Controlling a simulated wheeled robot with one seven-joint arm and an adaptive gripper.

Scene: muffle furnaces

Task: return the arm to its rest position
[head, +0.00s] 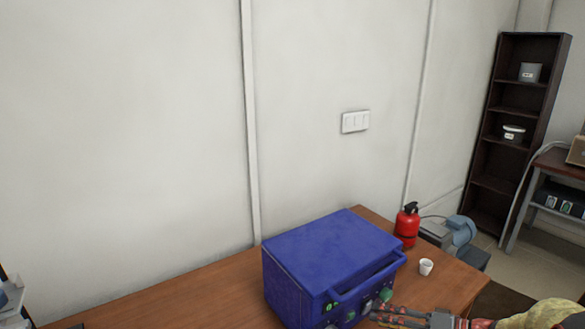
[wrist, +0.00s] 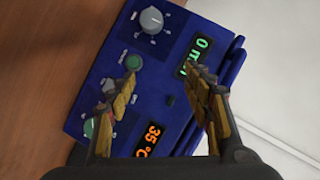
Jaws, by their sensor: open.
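My gripper (head: 385,315) is at the lower right of the head view, in front of the blue muffle furnace (head: 325,260) on the wooden table. In the wrist view my gripper (wrist: 160,85) has its two fingers spread apart with nothing between them. Behind them is the furnace's control panel (wrist: 150,75), with a grey knob, green buttons, a green display and an orange display reading 35 °C. I cannot tell whether the fingers touch the panel. The furnace's front handle (head: 368,280) shows above the panel in the head view.
A white cup (head: 426,267) and a red fire extinguisher (head: 407,225) stand right of the furnace. A grey-blue machine (head: 455,235) is beyond them. A dark shelf (head: 520,110) stands at the far right.

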